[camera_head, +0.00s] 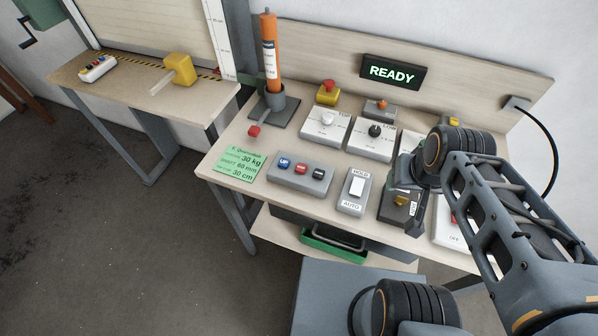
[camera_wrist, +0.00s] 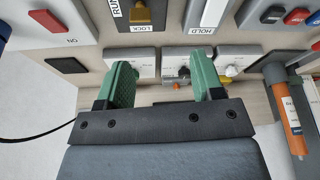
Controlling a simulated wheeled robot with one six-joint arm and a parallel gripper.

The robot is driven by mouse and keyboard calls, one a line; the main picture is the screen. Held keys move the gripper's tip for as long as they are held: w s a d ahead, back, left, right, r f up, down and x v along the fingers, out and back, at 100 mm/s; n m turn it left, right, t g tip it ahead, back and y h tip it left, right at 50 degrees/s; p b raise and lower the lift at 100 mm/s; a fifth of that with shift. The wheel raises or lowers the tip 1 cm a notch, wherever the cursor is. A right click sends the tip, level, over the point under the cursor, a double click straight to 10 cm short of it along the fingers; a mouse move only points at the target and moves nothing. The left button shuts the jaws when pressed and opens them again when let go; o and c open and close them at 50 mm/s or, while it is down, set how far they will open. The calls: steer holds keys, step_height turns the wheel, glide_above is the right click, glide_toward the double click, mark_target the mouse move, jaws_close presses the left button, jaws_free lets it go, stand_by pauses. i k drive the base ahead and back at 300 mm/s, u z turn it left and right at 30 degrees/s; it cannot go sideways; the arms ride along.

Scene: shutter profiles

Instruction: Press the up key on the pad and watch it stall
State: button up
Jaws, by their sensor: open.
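The grey pad (camera_head: 300,180) lies on the bench near its front edge. Its up key (camera_head: 284,162) is blue and at the left end, with a red key (camera_head: 301,168) in the middle and a dark key (camera_head: 318,174) at the right. Part of the pad, with a blue and a red key, shows at the top right of the wrist view (camera_wrist: 285,14). My gripper (camera_wrist: 165,80) is open, its two green fingers apart with nothing held between them. In the head view it is to the right of the pad, partly hidden by my arm.
A hold/auto switch (camera_head: 354,191) stands right of the pad, then a lock switch (camera_head: 401,205). Behind are dial boxes (camera_head: 326,123) and an orange cylinder (camera_head: 271,55). A lit READY sign (camera_head: 392,72) is on the backboard. A green card (camera_head: 243,164) lies left of the pad.

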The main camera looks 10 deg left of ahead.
mark_target(283, 163)
steer(key=k, duration=0.45)
steer(key=u, duration=0.2)
steer(key=i, duration=0.4)
steer(key=u, duration=0.9)
